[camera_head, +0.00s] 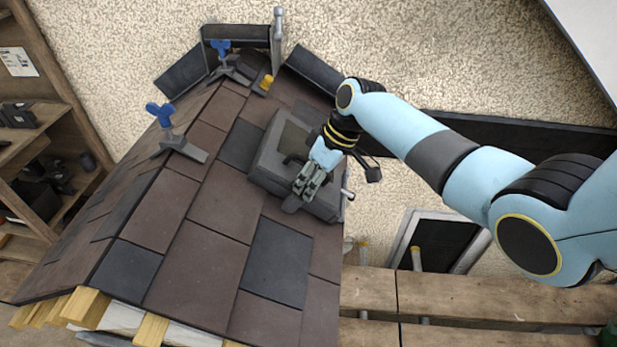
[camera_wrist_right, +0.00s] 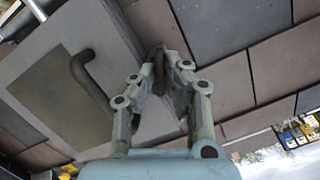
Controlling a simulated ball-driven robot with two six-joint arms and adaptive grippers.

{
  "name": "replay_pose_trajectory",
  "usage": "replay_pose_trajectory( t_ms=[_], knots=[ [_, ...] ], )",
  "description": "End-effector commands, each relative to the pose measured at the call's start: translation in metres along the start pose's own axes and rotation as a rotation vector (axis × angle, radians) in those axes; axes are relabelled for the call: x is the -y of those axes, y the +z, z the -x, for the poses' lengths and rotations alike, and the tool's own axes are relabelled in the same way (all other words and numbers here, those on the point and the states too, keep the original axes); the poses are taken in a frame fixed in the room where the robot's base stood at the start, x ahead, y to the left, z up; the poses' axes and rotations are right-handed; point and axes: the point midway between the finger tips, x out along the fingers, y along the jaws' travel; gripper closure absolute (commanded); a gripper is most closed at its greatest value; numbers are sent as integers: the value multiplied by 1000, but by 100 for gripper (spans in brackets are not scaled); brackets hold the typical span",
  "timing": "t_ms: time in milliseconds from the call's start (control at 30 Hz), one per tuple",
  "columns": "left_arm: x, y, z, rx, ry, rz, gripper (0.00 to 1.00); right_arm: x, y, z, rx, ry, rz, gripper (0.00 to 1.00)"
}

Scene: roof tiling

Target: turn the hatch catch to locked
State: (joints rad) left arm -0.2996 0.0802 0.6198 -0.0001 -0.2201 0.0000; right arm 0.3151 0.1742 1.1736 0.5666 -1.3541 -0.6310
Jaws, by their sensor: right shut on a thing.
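The roof hatch (camera_head: 268,160) is a grey raised box set among the roof tiles. Its grey lid also fills the left of the right wrist view (camera_wrist_right: 120,45), with a darker panel and a dark curved handle (camera_wrist_right: 88,75). My right gripper (camera_head: 300,192) is over the lid's near right part. In the wrist view its fingers (camera_wrist_right: 160,78) are closed around the upright dark catch (camera_wrist_right: 158,62) near the lid's edge. The catch's lower part is hidden by the fingers. A dark tab shows below the gripper in the head view. My left gripper is not in view.
Brown and dark tiles (camera_head: 205,265) cover the slope around the hatch. Two blue-knobbed clamps (camera_head: 161,114) (camera_head: 220,47) and a hammer (camera_head: 278,35) are along the ridge side. A wooden plank walkway (camera_head: 465,297) lies at lower right. A shelf (camera_head: 60,75) stands at left.

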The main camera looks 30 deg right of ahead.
Motion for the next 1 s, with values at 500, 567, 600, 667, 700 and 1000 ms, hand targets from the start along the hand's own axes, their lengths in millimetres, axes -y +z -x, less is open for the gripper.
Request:
replay_pose_trajectory(
  t_ms=[500, 567, 600, 667, 700, 1000],
  knots=[
    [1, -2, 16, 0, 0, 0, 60, -3, 1, 0, 1, -97, -481, 100],
    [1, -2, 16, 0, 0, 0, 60, -3, 1, 0, 0, -109, -537, 100],
    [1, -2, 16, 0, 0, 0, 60, -3, 1, 0, 0, -116, -573, 100],
    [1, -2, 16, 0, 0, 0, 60, -3, 1, 0, 0, -127, -629, 100],
    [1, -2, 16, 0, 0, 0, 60, -4, 1, 0, 0, -135, -666, 100],
    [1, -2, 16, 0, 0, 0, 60, -4, 2, 0, 0, -183, -910, 100]
  ],
)
